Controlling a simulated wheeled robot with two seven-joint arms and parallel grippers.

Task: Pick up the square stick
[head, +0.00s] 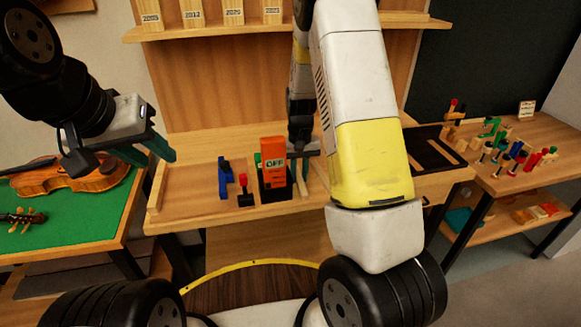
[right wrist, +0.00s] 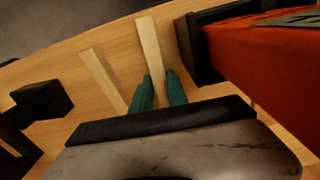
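In the right wrist view, two pale wooden sticks show against the wooden bench top. One stick (right wrist: 150,48) runs between the green fingertips of my right gripper (right wrist: 158,85). The other stick (right wrist: 103,78) is to the left, apart from the fingers. I cannot tell which is the square one. The fingers lie close along both sides of the first stick; whether they press on it is unclear. My left gripper (head: 146,155) is open and empty, left of the bench.
The orange box marked OFF (head: 273,163) stands in a black holder right beside my right gripper. Red-and-black (head: 244,190) and blue (head: 225,178) tools stand left of it. A violin (head: 70,178) lies on a green mat (head: 75,217). A side table (head: 540,150) holds several small clamps.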

